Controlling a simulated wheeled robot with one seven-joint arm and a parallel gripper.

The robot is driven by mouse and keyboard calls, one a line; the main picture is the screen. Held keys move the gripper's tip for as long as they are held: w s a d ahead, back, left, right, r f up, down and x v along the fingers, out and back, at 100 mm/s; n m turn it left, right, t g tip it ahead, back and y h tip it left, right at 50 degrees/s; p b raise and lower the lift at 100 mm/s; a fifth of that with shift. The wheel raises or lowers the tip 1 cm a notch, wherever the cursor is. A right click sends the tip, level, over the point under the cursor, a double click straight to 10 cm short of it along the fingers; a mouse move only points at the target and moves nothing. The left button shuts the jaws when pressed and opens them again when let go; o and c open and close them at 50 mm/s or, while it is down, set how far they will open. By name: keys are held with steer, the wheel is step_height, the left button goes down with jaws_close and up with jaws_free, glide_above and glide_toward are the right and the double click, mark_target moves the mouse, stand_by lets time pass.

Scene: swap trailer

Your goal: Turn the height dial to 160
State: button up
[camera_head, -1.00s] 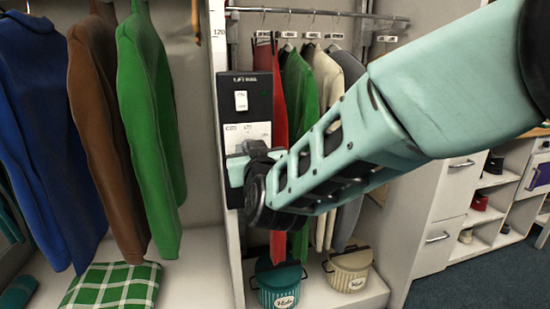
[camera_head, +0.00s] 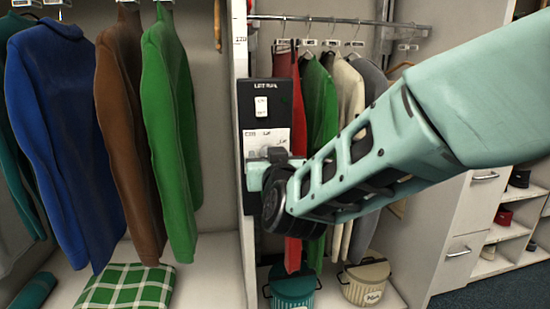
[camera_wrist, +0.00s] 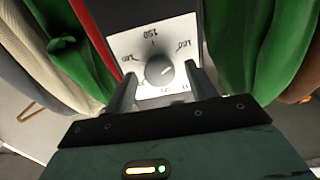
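The height dial is a round grey knob (camera_wrist: 158,70) on a white scale plate (camera_wrist: 153,48) in the wrist view. The scale's figures appear upside down, with one at the top and others at the sides. A small pale mark shows on the knob's right side, but I cannot read its exact value. My gripper (camera_wrist: 161,88) is open, with one finger on each side of the knob and visible gaps between. In the head view, my gripper (camera_head: 266,166) is at the lower part of the black control panel (camera_head: 265,92), hiding the knob.
The panel is on a white divider (camera_head: 240,60). Blue, brown and green garments (camera_head: 172,130) hang to its left; red, green, cream and grey ones (camera_head: 322,100) hang close on its right. Lidded pots (camera_head: 293,287) stand below. A green checked cushion (camera_head: 127,288) lies at lower left.

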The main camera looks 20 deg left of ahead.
steer(key=v, duration=1.7)
steer(key=shift+s, duration=0.25)
steer(key=s+d+f+n+g+h, duration=0.25)
steer(key=s+d+f+g, duration=0.25)
steer(key=d+f+g, duration=0.45)
steer(key=s+d+f+m+g+h, duration=0.1)
steer(key=s+d+f+g+h, duration=0.15)
steer(key=s+d, duration=0.45)
steer(key=s+d+f+g+h, duration=0.1)
steer(key=s+d+g+h, duration=0.25)
steer(key=d, duration=0.75)
step_height(320, 180, up, 18)
steer(key=p, duration=1.7)
steer(key=shift+w+a+p, duration=0.2)
steer(key=shift+a+p, duration=0.1)
steer(key=shift+p, duration=0.05)
